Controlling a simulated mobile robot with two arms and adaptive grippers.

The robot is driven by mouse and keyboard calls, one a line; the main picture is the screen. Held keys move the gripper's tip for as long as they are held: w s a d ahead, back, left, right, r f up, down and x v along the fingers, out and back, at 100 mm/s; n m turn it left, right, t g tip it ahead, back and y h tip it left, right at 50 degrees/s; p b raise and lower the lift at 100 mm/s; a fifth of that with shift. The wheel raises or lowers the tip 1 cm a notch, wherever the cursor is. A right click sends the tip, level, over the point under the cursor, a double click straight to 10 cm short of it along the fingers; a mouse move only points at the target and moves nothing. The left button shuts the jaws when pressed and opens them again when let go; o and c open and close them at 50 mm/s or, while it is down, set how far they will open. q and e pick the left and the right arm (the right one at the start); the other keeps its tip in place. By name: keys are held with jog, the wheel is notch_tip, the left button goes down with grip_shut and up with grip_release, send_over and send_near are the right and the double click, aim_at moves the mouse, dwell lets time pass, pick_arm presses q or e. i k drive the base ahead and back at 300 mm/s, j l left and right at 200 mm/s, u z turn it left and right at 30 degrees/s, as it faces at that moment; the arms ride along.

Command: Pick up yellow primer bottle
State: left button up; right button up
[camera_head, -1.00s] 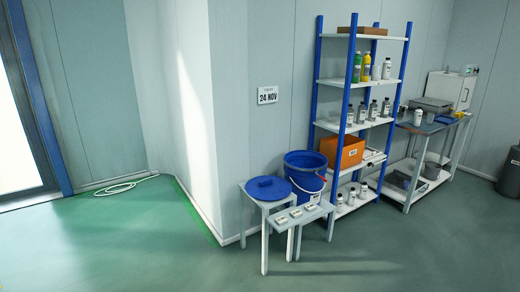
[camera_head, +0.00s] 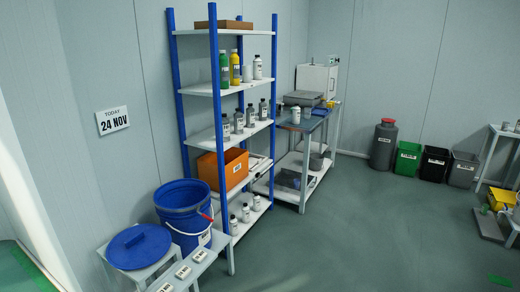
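The yellow primer bottle (camera_head: 235,68) stands upright on the upper shelf of the blue-posted rack (camera_head: 200,90). A green bottle (camera_head: 224,70) stands just to its left, and white-and-grey bottles (camera_head: 257,68) stand to its right. Neither of my grippers shows in the head view, so their state and place are hidden.
A blue bucket (camera_head: 183,212) and a stool with a blue lid (camera_head: 138,246) stand in front of the rack's left side. A workbench (camera_head: 305,125) stands right of the rack. Bins (camera_head: 407,160) line the back wall. The floor at centre right (camera_head: 350,230) is clear.

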aim_at(235, 67)
jog(key=i+l, duration=0.1)
jog(key=i, duration=1.05)
